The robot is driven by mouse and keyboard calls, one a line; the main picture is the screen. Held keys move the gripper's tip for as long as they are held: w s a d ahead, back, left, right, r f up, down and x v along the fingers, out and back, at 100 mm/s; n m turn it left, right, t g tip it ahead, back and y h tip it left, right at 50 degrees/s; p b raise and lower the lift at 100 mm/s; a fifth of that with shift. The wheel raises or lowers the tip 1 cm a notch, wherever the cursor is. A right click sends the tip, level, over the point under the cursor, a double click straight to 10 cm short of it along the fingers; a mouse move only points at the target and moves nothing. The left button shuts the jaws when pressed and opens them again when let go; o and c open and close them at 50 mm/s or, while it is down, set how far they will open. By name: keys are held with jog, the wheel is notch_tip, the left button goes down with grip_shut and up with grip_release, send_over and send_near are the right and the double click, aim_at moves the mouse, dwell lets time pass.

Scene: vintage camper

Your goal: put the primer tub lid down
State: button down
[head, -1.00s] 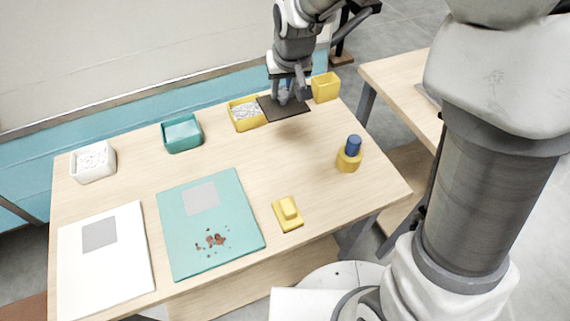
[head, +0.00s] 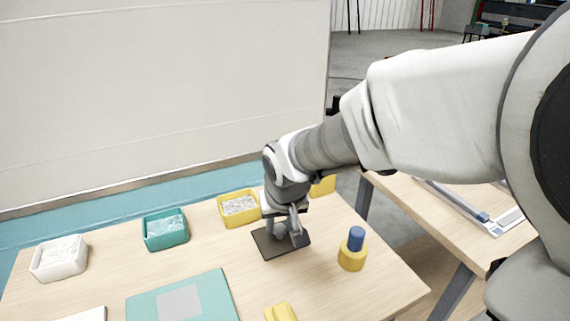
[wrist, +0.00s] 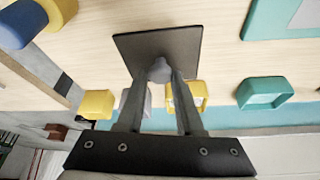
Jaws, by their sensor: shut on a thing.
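The lid (head: 268,247) is a dark, flat, square plate with a round grey knob (wrist: 159,68). My gripper (head: 287,231) is shut on the knob, which sits between the fingertips in the wrist view (wrist: 160,76). The lid is level and low over the table, in front of the yellow tub; I cannot tell whether it touches the wood. The open yellow tub (head: 238,222) holds pale speckled material and also shows behind the fingers in the wrist view (wrist: 201,92). An open teal tub (head: 166,242) and an open white tub (head: 58,271) stand left of it. Which tub is the primer one is unclear.
A yellow holder with a blue top (head: 351,257) stands close right of the lid. A yellow box (head: 324,187) is partly hidden behind my arm. A teal board (head: 210,290) and a yellow block (head: 281,312) lie nearer. Bare wood surrounds the lid's front.

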aim_at(281, 241)
notch_tip(281, 241, down, 6)
jog(key=shift+b, duration=0.75)
jog(key=shift+f, duration=0.2)
jog(key=c, duration=0.6)
grip_release()
jog(key=shift+o, duration=0.2)
jog(key=shift+r, duration=0.1)
